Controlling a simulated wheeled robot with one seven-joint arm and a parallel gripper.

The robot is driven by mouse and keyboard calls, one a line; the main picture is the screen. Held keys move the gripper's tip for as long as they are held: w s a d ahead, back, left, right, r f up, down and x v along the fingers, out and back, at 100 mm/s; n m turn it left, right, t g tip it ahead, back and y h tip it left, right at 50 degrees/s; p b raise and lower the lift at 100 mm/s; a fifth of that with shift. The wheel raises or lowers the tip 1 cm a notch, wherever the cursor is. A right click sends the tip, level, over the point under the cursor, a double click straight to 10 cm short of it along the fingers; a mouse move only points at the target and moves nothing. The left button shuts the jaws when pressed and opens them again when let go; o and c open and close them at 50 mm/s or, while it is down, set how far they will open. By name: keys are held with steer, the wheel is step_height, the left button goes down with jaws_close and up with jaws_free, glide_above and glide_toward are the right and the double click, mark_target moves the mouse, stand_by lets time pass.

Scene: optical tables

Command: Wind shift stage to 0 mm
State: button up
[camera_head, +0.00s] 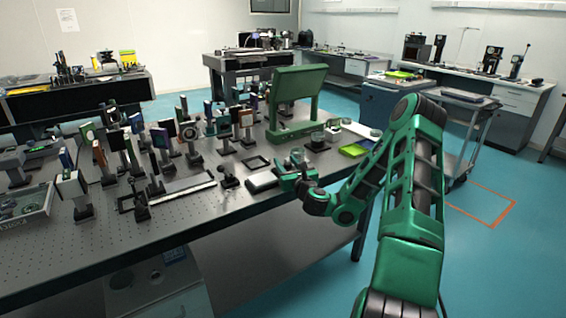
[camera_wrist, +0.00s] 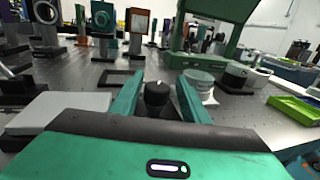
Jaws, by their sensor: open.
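My gripper (camera_head: 293,163) is open over the front right of the optical table (camera_head: 200,222). In the wrist view its two green fingers (camera_wrist: 157,98) stand on either side of a dark round knob (camera_wrist: 157,92) with a small pale mark on top. I cannot tell whether the fingers touch it. A flat grey block (camera_wrist: 58,108) lies just left of the fingers; it also shows in the head view (camera_head: 262,181). I cannot make out for certain which part is the shift stage, and no scale or reading is legible.
A pale-topped round piece (camera_wrist: 203,82) stands close by the right finger. A large green stand (camera_head: 298,95) rises behind. Several optic mounts crowd the table to the left. A yellow-green tray (camera_head: 355,149) lies at the right edge. A black square frame (camera_head: 256,162) lies flat behind the block.

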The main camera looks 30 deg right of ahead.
steer(key=shift+w, duration=0.45)
steer(key=shift+c, duration=0.4)
steer(key=shift+a, duration=0.1)
jaws_close()
steer(key=c, duration=1)
jaws_free()
steer(key=c, duration=1)
jaws_free()
steer(key=shift+y, duration=0.3)
